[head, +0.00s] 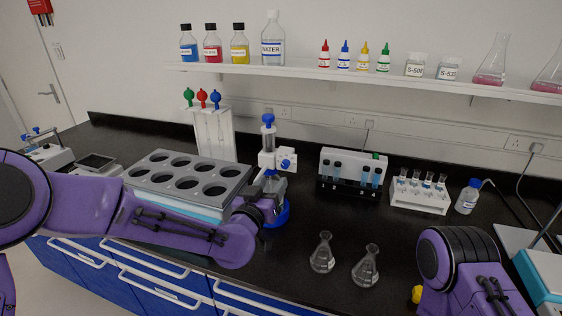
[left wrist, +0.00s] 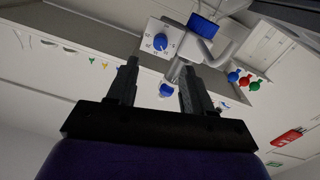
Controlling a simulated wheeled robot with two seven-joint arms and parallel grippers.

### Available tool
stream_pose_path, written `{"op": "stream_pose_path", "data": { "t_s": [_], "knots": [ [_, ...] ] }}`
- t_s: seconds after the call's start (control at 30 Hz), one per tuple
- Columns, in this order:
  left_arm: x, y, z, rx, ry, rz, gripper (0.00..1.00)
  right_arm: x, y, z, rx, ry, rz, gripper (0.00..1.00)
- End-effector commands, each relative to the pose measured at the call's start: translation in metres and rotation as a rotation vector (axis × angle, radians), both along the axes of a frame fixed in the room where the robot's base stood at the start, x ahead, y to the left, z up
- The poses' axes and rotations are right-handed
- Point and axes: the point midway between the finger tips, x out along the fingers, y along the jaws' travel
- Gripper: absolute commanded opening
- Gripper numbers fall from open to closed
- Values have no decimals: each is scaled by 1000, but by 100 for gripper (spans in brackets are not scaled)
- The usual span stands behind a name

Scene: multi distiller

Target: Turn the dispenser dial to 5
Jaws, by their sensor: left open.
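The dispenser (head: 268,160) is a white and blue bottle-top unit on a blue base, standing behind my left wrist in the head view. Its dial (left wrist: 161,42) is a blue knob on a white square plate with numbers around it; in the head view the dial (head: 286,163) faces right and is small. I cannot read its setting. My left gripper (left wrist: 158,82) is open and empty, its fingers pointing up toward the dispenser, with the dial beyond the fingertips and apart from them. My right gripper is out of view.
A grey rack with round holes (head: 157,178) stands left of the dispenser, behind my left arm. A tube rack (head: 352,170) is to the right, with two flasks (head: 322,256) in front. A shelf (head: 390,84) of bottles runs above. Dark bench between dispenser and flasks is clear.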

Motion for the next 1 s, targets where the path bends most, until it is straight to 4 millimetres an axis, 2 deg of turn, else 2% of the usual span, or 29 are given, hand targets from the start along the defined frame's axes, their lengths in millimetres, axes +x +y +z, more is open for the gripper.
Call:
{"op": "stream_pose_path", "data": {
  "t_s": [0.03, 0.2, 0.33, 0.5, 0.73, 0.8, 0.9, 1.0],
  "knots": [
    [11, -4, 3, -1, 2, 1, 51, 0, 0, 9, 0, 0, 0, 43],
    [47, -17, 3, -1, 3, 2, 51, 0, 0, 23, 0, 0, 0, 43],
    [67, -23, 1, 0, 4, 3, 51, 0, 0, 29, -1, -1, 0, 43],
    [77, -26, -1, 0, 4, 3, 51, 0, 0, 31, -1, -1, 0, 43],
    [77, -27, -2, -1, 4, 3, 51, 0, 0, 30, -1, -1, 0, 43],
    [77, -27, -2, -1, 4, 4, 28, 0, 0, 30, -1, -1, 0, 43],
    [77, -26, -2, -1, 4, 4, 0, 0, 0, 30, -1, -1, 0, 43],
    [77, -26, -2, -1, 4, 4, 0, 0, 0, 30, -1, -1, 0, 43]
  ]
}}
